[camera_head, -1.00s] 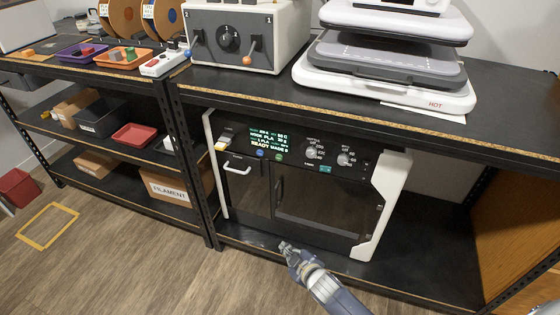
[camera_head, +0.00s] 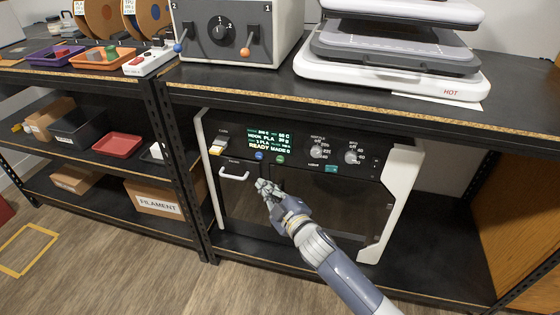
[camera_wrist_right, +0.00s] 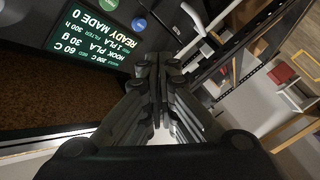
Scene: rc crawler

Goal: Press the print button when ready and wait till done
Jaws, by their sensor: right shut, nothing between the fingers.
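The printer (camera_head: 330,205) stands on the lower shelf, with a black front and white side panels. Its lit screen (camera_head: 268,140) reads "READY MADE 0"; the screen (camera_wrist_right: 85,45) also shows in the right wrist view. A blue round button (camera_head: 258,156) and a green round button (camera_head: 280,159) sit under the screen; I cannot read their labels. A teal button (camera_head: 331,169) lies further right. My right gripper (camera_head: 265,185) is shut and empty, in front of the printer, below the blue button and apart from it. In the wrist view its fingertips (camera_wrist_right: 158,62) are together. My left gripper is not in view.
The worktop edge (camera_head: 380,120) overhangs the printer. A white handle (camera_head: 234,176) sticks out left of my gripper. A grey lever box (camera_head: 238,35) and a white press marked HOT (camera_head: 390,82) stand above. Shelves with trays and a FILAMENT box (camera_head: 155,200) are at left.

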